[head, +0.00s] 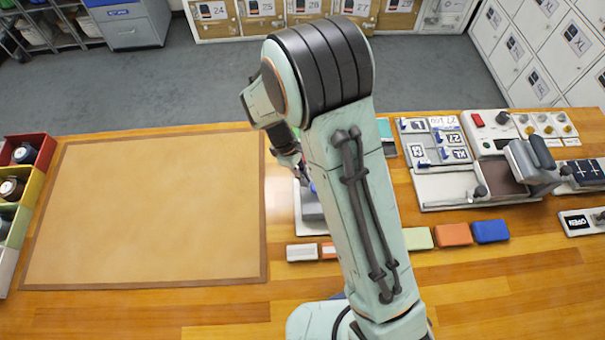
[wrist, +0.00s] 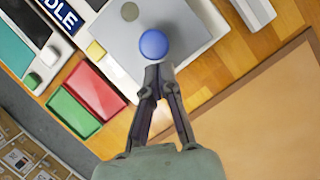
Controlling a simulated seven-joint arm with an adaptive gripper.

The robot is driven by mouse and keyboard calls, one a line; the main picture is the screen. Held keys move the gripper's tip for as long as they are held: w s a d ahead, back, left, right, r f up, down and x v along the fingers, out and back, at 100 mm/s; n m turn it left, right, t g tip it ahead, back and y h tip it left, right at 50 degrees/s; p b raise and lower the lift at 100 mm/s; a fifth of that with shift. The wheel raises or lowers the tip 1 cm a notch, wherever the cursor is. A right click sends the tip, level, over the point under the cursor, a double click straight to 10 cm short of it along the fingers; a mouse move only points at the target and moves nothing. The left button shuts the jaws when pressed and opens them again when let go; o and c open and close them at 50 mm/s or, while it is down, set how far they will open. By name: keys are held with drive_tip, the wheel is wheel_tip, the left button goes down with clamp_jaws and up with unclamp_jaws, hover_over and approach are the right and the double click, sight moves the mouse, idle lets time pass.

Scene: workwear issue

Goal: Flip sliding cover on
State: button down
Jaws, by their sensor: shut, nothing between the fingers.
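A flat grey plate (wrist: 184,36), which looks like the sliding cover, lies on a white-edged unit in the wrist view. A round blue knob (wrist: 154,44) stands on it. My gripper (wrist: 158,70) is shut and empty, with its fingertips right at the near side of the knob; whether they touch it I cannot tell.
Red (wrist: 97,90) and green (wrist: 73,112) panels lie left of the plate in the wrist view, near an "IDLE" sign (wrist: 58,15). A large tan mat (head: 150,210) is clear at left. White (head: 302,253), orange (head: 454,234) and blue (head: 491,231) blocks line the front.

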drive_tip(key=d, duration=1.2)
drive_tip(key=shift+a, duration=0.1)
drive_tip(key=shift+w+a, duration=0.15)
drive_tip(key=shift+a, duration=0.1)
drive_tip(key=a, duration=0.1)
drive_tip(key=w, duration=0.1)
drive_tip(key=a, duration=0.1)
drive_tip(key=shift+w+a+r, duration=0.2)
drive_tip(key=shift+a+r, duration=0.05)
drive_tip(key=shift+a, duration=0.1)
drive_tip(key=v, duration=1)
drive_tip(key=shift+a, duration=0.15)
